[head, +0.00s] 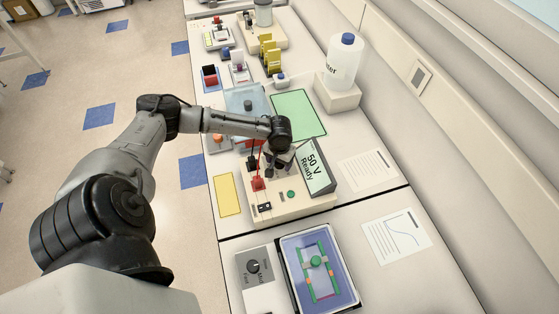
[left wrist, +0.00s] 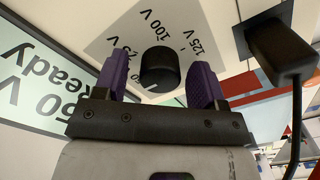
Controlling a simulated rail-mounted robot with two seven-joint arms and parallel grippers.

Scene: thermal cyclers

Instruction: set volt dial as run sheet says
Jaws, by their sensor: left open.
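The power supply (head: 292,208) stands on the bench, and its tilted screen (head: 316,168) reads "50 V Ready". In the left wrist view the volt dial (left wrist: 160,68) is a black round knob on a pale plate with marks including 100 V and 125 V. My left gripper (head: 279,167) is over the supply and hides the dial in the head view. Its purple fingers (left wrist: 159,77) are open, one on each side of the knob, with visible gaps. The right gripper is not in view.
Two printed sheets (head: 368,170) (head: 396,238) lie on the bench to the right; their text is too small to read. A black plug with a cable (left wrist: 283,50) is close beside the fingers. A gel tray (head: 350,293) and a speed-knob box (head: 254,267) are in front.

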